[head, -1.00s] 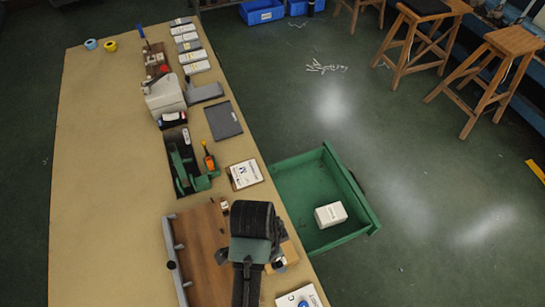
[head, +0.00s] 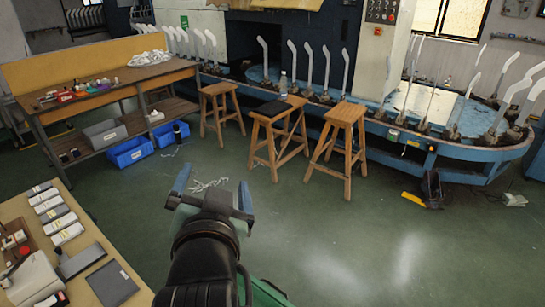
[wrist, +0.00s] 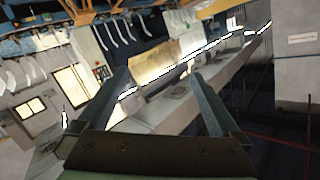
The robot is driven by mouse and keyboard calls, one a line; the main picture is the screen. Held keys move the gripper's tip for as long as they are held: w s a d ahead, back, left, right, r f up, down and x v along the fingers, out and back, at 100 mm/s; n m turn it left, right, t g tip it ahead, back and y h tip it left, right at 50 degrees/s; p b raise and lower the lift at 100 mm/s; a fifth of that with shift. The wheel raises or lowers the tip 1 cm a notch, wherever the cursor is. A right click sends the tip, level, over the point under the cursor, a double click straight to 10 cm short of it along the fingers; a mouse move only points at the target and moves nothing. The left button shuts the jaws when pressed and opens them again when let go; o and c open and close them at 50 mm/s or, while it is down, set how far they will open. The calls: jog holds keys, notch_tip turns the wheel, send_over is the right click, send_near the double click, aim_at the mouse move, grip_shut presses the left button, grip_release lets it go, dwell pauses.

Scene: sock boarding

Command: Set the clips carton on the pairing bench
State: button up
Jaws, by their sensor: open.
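My gripper (head: 213,187) is raised over the floor in the head view, its two fingers apart. In the wrist view my gripper (wrist: 160,78) is also open, with nothing between the fingers. I cannot make out the clips carton in either current view. A wooden bench (head: 105,88) with a back board stands at the far left, well beyond my gripper. It holds a white heap and several small items. I cannot tell from any label whether it is the pairing bench.
The near table (head: 105,250) shows at lower left. A green drawer edge (head: 268,292) shows beside my arm. Blue bins (head: 130,152) sit on the floor by the wooden bench. Several stools (head: 340,140) stand before the blue boarding machine (head: 450,150).

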jog(key=s+d+r+n+t, duration=0.1)
jog(key=s+d+r+t, duration=0.2)
jog(key=r, duration=0.7)
jog(key=s+d+r+n+t+h, duration=0.1)
jog(key=s+d+r+t, duration=0.2)
jog(key=r, duration=0.7)
jog(key=s+d+r+n+t+h, duration=0.1)
jog(key=s+r+t, duration=0.4)
jog(key=r, duration=0.5)
jog(key=shift+s+d+r+t, duration=0.3)
jog(key=shift+s+d+t, duration=0.1)
jog(key=shift+s+d, duration=0.6)
jog(key=shift+s+a, duration=0.1)
